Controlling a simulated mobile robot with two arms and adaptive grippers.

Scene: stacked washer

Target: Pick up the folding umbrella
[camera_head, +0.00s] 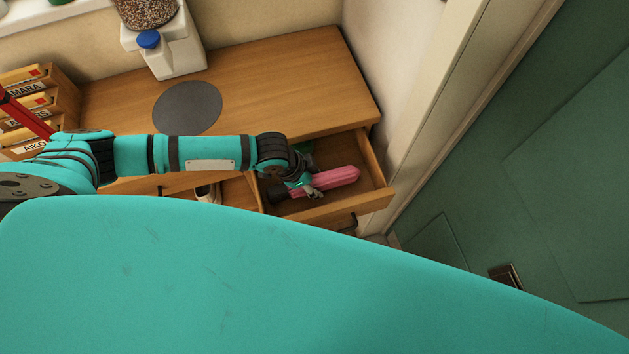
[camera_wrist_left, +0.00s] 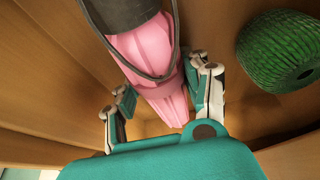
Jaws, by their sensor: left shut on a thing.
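The folding umbrella (camera_head: 337,178) is pink with a dark handle. It lies in the open wooden drawer (camera_head: 375,200) in the head view. My left gripper (camera_head: 309,186) reaches down into the drawer and is shut on the umbrella. In the left wrist view the pink umbrella (camera_wrist_left: 150,62), with its dark handle and a dark strap loop, runs between the two fingers of my left gripper (camera_wrist_left: 165,98). I cannot tell whether the umbrella touches the drawer floor. My right gripper is not in view.
A green ribbed object (camera_wrist_left: 280,50) lies in the drawer beside the umbrella. The wooden desk top (camera_head: 290,85) holds a dark round mat (camera_head: 187,107), a white container with a blue cap (camera_head: 172,55) and labelled wooden boxes (camera_head: 35,100). A green door (camera_head: 560,170) stands at the right.

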